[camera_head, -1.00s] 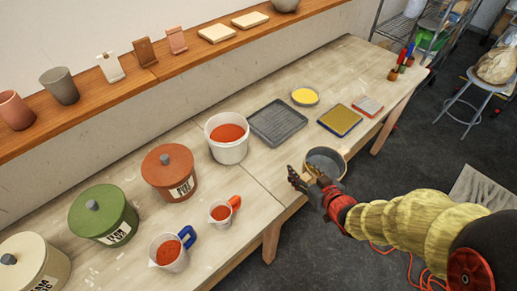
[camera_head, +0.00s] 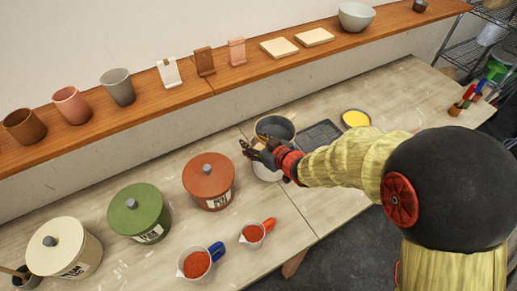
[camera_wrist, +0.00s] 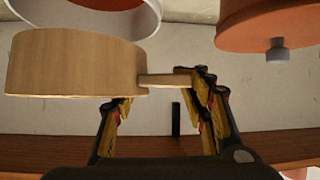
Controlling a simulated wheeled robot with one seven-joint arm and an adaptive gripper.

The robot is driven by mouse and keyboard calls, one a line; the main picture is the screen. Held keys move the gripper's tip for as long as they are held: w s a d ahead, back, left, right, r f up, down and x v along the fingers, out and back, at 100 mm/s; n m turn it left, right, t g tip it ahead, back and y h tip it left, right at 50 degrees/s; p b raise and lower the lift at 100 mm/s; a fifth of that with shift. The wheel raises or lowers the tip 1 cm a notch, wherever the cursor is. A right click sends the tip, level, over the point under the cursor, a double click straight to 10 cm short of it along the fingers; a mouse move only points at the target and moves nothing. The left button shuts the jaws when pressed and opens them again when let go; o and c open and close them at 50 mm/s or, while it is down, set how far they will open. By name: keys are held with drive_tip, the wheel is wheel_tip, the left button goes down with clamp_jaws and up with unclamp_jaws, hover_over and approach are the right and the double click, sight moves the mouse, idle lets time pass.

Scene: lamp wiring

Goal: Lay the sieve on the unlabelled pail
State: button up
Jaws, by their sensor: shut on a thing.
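The sieve, a round wooden hoop with a dark mesh (camera_head: 275,127), shows in the head view over the white unlabelled pail (camera_head: 267,174). In the wrist view its pale wooden hoop (camera_wrist: 75,65) fills the left, and its short handle (camera_wrist: 165,80) lies between my fingers. My gripper (camera_head: 250,150) is shut on that handle; it also shows in the wrist view (camera_wrist: 157,92). The sieve hides most of the pail in the head view. In the wrist view the pail's white rim (camera_wrist: 145,22) shows behind the hoop. I cannot tell whether they touch.
A terracotta lidded pail (camera_head: 208,179) with a label stands left of the white pail, with green (camera_head: 137,210) and cream (camera_head: 66,248) ones beyond. Two measuring jugs (camera_head: 195,262) (camera_head: 253,233) stand in front. A dark tray (camera_head: 320,137) lies right. A wooden shelf (camera_head: 235,75) runs behind.

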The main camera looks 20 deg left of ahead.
drive_tip(key=shift+a, duration=0.35)
drive_tip(key=shift+w, duration=0.1)
drive_tip(key=shift+f+b, duration=2.1)
drive_tip(key=shift+f, duration=0.7)
drive_tip(key=shift+c, duration=0.2)
drive_tip(key=shift+f+b, duration=0.4)
drive_tip(key=shift+f, duration=0.1)
drive_tip(key=o, duration=1.7)
drive_tip(key=shift+c, duration=0.2)
